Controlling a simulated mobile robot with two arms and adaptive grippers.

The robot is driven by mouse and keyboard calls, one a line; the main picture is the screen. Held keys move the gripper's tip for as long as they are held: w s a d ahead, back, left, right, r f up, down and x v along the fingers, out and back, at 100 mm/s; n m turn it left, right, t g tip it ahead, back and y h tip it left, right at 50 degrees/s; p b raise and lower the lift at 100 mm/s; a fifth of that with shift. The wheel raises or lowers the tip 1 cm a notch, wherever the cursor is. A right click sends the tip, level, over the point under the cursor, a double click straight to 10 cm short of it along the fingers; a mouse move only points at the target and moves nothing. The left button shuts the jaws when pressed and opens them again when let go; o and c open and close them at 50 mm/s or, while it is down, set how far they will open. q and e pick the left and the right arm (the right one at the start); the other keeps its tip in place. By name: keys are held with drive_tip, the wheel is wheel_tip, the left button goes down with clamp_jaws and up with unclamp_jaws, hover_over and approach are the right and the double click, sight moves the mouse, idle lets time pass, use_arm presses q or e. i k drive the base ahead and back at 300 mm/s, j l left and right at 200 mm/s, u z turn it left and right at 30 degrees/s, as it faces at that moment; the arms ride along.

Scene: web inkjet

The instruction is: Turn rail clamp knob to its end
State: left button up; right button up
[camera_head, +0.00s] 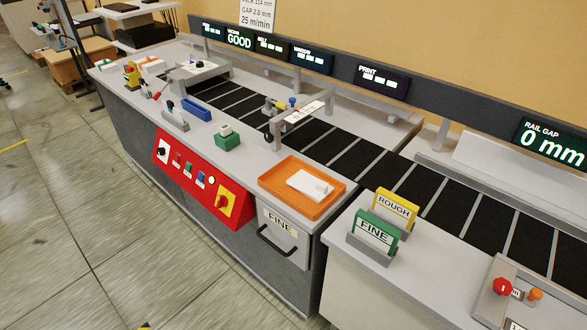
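No knob carries a readable rail clamp label, so I cannot tell which one it is. At the lower right, a red knob (502,287) sits on a light grey plate, with an orange knob (535,294) beside it. Small labels near them are too cut off or small to read. A bracket over the belt (303,110) carries a small blue knob (292,102), with a dark round knob (268,138) near its lower end. The rail gap display (553,145) at the right reads 0 mm. Neither of my grippers is in view.
The black slatted belt (360,163) runs diagonally across the bench. An orange tray (274,182) holds a white block. Green FINE (376,233) and yellow ROUGH (396,207) cards stand at the front right. A red control panel (197,178) covers the front. The floor at left is open.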

sight(501, 286)
drive_tip(key=z, duration=1.45)
